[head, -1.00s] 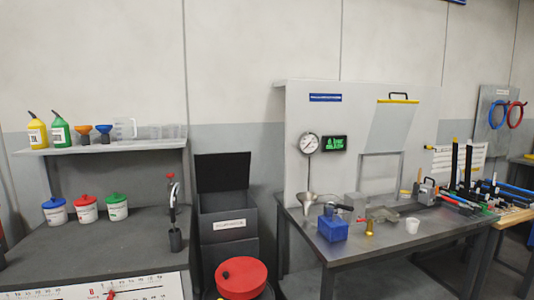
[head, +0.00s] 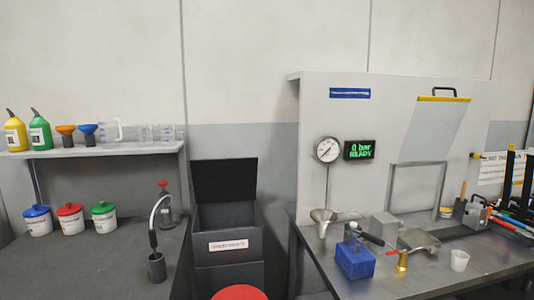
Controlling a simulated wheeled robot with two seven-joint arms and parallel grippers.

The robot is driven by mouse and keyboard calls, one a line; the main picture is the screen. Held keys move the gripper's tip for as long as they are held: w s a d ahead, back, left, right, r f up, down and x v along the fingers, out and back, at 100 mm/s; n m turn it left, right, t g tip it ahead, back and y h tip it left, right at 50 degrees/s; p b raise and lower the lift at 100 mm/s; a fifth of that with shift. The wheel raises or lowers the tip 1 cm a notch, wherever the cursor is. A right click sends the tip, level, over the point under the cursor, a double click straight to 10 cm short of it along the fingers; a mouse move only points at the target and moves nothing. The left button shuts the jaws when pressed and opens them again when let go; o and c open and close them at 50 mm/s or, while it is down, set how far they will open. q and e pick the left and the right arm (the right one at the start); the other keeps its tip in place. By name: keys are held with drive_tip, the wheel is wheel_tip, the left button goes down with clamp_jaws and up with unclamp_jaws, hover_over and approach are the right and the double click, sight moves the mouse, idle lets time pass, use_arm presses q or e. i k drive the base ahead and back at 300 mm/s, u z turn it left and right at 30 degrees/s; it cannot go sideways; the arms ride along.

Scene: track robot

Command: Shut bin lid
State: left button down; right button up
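A dark grey bin (head: 229,245) with a white label on its front stands between the two workbenches, against the wall. Its black lid (head: 224,180) is raised and stands upright at the back, so the bin's opening shows. Neither of my grippers is in the head view.
A red round lid (head: 239,292) stands low in front of the bin, cut off by the bottom edge. The left bench (head: 100,265) and the metal right bench (head: 440,279) flank the bin. A curved spout (head: 155,225) stands near the left bench's right edge.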

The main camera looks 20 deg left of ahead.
sight(225, 179)
drive_tip(key=u, duration=0.05)
drive_tip(key=i, duration=0.9)
drive_tip(key=u, duration=0.2)
